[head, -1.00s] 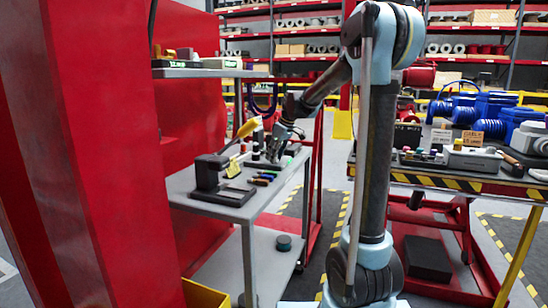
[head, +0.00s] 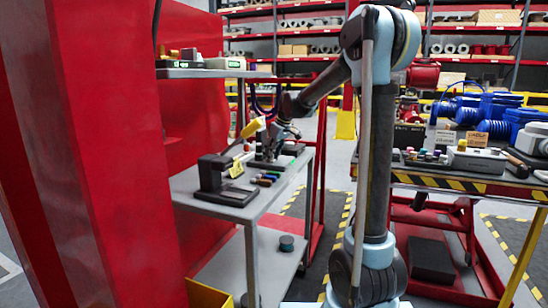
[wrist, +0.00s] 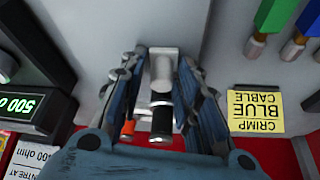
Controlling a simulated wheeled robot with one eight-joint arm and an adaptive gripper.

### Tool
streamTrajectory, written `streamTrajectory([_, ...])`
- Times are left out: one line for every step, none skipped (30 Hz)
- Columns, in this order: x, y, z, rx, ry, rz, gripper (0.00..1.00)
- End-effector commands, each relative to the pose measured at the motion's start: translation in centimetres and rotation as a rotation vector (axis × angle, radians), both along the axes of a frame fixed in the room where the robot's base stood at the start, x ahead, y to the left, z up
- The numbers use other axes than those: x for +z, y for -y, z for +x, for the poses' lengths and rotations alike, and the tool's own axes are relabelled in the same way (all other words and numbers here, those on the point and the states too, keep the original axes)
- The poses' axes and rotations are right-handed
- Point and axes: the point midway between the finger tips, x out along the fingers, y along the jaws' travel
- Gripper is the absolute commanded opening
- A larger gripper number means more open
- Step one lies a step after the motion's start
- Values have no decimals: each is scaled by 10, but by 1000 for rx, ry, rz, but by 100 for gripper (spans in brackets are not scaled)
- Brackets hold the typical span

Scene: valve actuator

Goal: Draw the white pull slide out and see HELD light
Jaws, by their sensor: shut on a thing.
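My gripper (wrist: 162,58) points at a pale grey surface in the wrist view. Its two fingers stand on either side of a pale grey-white piece (wrist: 164,68) and are shut on it. A black cylinder (wrist: 161,118) lies in line with this piece, between the fingers. I cannot tell for certain that the piece is the white pull slide. In the head view my gripper (head: 268,150) is low over the far part of the grey bench, and what it holds is too small to make out. I cannot pick out a HELD light in either view.
In the head view, a dark stand (head: 213,178) is on the near bench (head: 237,212). A red post (head: 85,150) rises at left.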

Motion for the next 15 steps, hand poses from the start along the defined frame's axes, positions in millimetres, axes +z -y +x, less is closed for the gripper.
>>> streamTrajectory([0, 1, 4, -5, 8, -2, 11])
streamTrajectory([0, 1, 4, -5, 8, -2, 11])
streamTrajectory([0, 1, 4, -5, 8, -2, 11])
streamTrajectory([0, 1, 4, -5, 8, -2, 11])
streamTrajectory([0, 1, 4, -5, 8, -2, 11])
streamTrajectory([0, 1, 4, -5, 8, -2, 11])
streamTrajectory([0, 1, 4, -5, 8, -2, 11])
streamTrajectory([0, 1, 4, -5, 8, -2, 33])
streamTrajectory([0, 1, 4, -5, 7, -1, 42])
streamTrajectory([0, 0, 4, -5, 6, -2, 49])
streamTrajectory([0, 0, 4, -5, 6, -2, 54])
streamTrajectory([0, 0, 3, -3, 5, -1, 54])
streamTrajectory([0, 0, 3, -3, 5, -1, 54])
streamTrajectory([0, 0, 3, -3, 5, -1, 54])
streamTrajectory([0, 0, 2, -3, 5, -1, 54])
